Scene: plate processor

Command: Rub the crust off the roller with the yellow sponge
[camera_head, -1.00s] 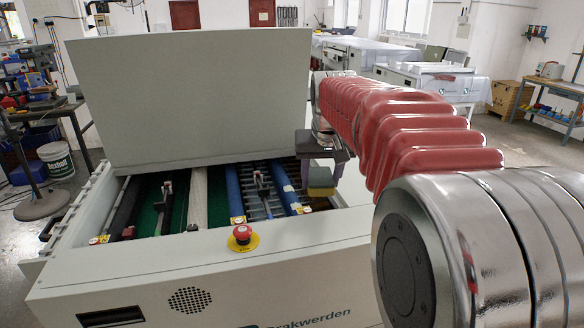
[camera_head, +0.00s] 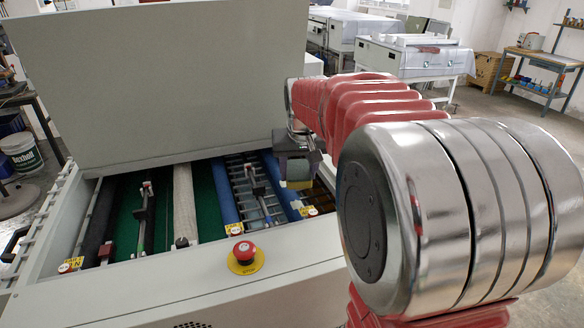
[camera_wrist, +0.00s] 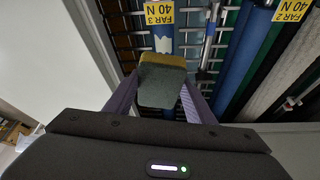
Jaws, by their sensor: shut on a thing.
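The yellow sponge (camera_wrist: 165,60) has a grey-green pad side and is held between the purple fingers of my gripper (camera_wrist: 158,88). In the head view the sponge (camera_head: 299,184) and my gripper (camera_head: 297,160) are over the right-hand blue roller (camera_head: 270,178). In the wrist view that blue roller (camera_wrist: 162,33) runs under the sponge, beside a label "FAR 3 40 N". A pale, jagged crust patch (camera_wrist: 163,44) shows on the roller just beyond the sponge's yellow edge. The sponge hides part of the roller. I cannot tell whether sponge and roller touch.
The open processor has a raised lid (camera_head: 150,80), another blue roller (camera_head: 223,190), a pale roller (camera_head: 184,200) and dark rollers. A red emergency button (camera_head: 244,251) sits on the front rim. Metal cross bars lie between the blue rollers.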

